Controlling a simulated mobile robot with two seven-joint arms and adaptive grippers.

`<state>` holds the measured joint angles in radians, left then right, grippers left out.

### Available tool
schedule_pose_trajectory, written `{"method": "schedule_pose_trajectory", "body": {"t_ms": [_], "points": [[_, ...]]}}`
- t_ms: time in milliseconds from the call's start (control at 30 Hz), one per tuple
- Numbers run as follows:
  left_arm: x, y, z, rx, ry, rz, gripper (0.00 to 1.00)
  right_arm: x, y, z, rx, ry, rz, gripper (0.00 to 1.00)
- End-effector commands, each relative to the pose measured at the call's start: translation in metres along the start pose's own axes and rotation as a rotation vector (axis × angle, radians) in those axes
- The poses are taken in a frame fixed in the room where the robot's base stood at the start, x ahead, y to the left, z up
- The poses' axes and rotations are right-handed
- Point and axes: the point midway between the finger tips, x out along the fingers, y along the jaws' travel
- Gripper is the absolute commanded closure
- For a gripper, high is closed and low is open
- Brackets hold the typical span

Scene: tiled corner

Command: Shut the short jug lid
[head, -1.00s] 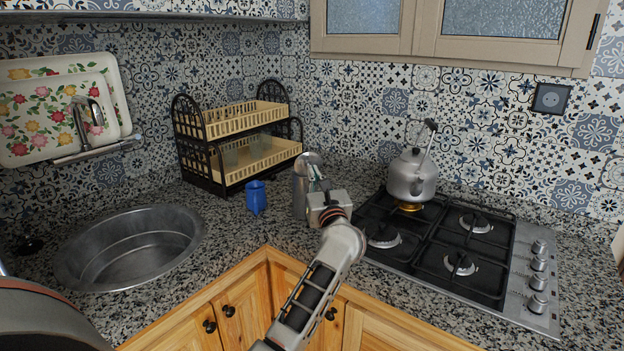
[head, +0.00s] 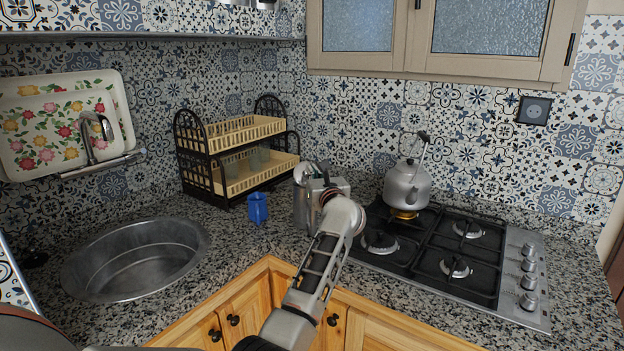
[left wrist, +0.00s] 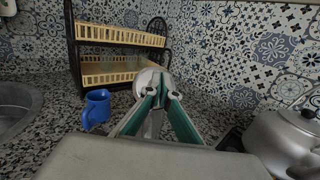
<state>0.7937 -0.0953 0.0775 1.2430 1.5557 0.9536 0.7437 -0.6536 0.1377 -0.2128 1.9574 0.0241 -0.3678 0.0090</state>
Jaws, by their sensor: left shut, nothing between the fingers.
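The short metal jug (head: 300,206) stands on the counter between the dish rack and the hob. Its grey lid (head: 303,172) shows at the top and looks tilted up, though my gripper partly hides it. In the left wrist view the rounded lid (left wrist: 146,82) is just beyond and left of the fingertips. My left gripper (head: 322,172) is at the jug's top, right of the lid. Its teal-padded fingers (left wrist: 163,88) are shut with nothing between them. I cannot tell whether they touch the lid. My right gripper is not in view.
A blue cup (head: 257,208) stands left of the jug, with a two-tier dish rack (head: 240,186) behind. A kettle (head: 408,186) sits on the gas hob (head: 455,268) to the right. A round sink (head: 135,262) lies at the left.

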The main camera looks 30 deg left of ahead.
Motion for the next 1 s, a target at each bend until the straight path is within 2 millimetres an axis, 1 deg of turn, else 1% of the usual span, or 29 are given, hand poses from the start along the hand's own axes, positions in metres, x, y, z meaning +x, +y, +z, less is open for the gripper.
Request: {"method": "schedule_pose_trajectory", "body": {"t_ms": [33, 100, 333, 433, 500, 600, 667, 800, 1000], "points": [[0.004, 0.0, 0.001, -0.001, -0.001, 0.0, 1.0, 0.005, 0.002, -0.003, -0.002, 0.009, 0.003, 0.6], [0.009, 0.0, 0.003, -0.001, -0.001, 0.0, 1.0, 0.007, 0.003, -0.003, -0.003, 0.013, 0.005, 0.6], [0.025, 0.0, 0.005, -0.001, 0.0, 0.0, 1.0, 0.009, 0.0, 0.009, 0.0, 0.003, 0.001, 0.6], [0.03, 0.001, 0.013, -0.003, 0.018, 0.002, 1.0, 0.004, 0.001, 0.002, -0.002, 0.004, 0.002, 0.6], [0.034, 0.001, 0.018, -0.005, 0.045, 0.002, 1.0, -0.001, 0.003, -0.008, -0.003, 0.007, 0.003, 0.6], [0.037, 0.0, 0.016, -0.004, 0.083, 0.002, 1.0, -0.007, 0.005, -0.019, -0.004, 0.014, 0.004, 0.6], [0.039, 0.0, 0.013, -0.002, 0.094, 0.002, 1.0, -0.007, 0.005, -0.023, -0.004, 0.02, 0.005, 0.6], [0.039, 0.0, 0.009, -0.001, 0.098, 0.002, 1.0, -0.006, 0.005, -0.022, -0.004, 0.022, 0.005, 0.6], [0.039, 0.0, 0.009, -0.002, 0.097, 0.003, 1.0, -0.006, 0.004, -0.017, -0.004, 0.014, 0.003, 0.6]]}}
